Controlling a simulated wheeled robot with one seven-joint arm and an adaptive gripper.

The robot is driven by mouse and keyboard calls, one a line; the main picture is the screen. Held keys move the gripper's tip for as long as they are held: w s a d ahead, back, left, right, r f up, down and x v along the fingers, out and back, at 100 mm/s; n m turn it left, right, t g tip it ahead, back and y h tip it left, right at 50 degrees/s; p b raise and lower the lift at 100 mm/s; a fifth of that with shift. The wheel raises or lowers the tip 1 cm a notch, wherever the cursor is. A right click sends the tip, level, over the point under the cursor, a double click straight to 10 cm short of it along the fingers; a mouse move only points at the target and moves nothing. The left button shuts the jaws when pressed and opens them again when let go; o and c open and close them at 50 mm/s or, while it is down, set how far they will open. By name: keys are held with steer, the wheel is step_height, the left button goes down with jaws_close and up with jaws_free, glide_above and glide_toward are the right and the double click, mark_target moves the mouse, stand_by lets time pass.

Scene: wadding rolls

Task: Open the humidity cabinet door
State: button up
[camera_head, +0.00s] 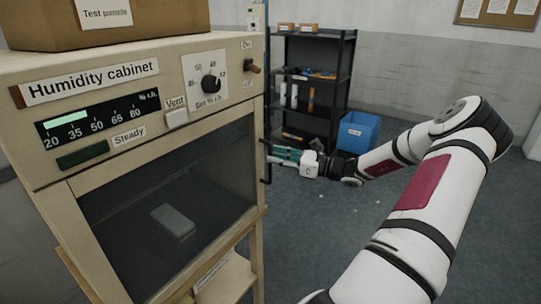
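The humidity cabinet (55,180) is a cream box filling the left side. Its front door has a dark glass pane (150,255) and looks shut. A pale block (173,221) shows dimly behind the glass. A thin dark upright bar (266,172), perhaps the handle, shows at the cabinet's right edge. My gripper (271,154) is just right of that edge, with its fingers pointing left toward the bar. I cannot tell whether it touches the bar, or whether the fingers are apart or closed.
A cardboard box (165,18) stands on the cabinet. The panel above the door has a dial (210,84) and a vent tab (176,118). Behind my gripper are a black shelf rack (313,62) and a blue bin (357,131). Grey floor (300,240) is open right of the cabinet.

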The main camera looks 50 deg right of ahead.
steer(key=shift+x, duration=1.45)
jaws_close()
